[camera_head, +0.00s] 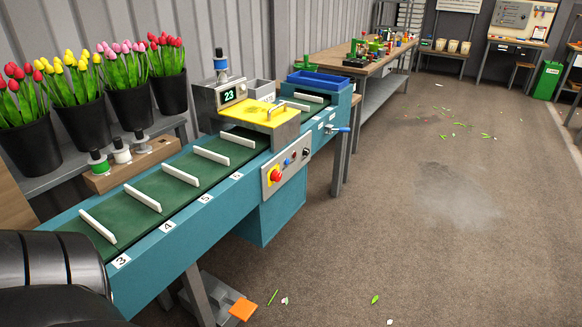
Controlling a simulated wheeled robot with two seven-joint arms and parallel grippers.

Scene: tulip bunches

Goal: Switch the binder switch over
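The binder (262,112) is a grey and yellow unit over a teal conveyor, with a green display reading 23. A grey control panel (286,165) is on the conveyor's front side. It carries a red mushroom button (276,175) on a yellow base, small blue and red controls in the middle, and a dark round knob (306,153) at the right end. Which of these is the binder switch, and its position, are too small to tell. A blue-handled lever (338,129) sticks out farther right. Neither of my grippers is in view.
The green belt (175,188) has several white dividers and numbered labels. Black buckets of tulips (83,122) stand on a shelf behind it. An orange pedal (242,308) is on the floor. A wooden bench (345,62) stands beyond. The floor at right is mostly open, with scattered leaves.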

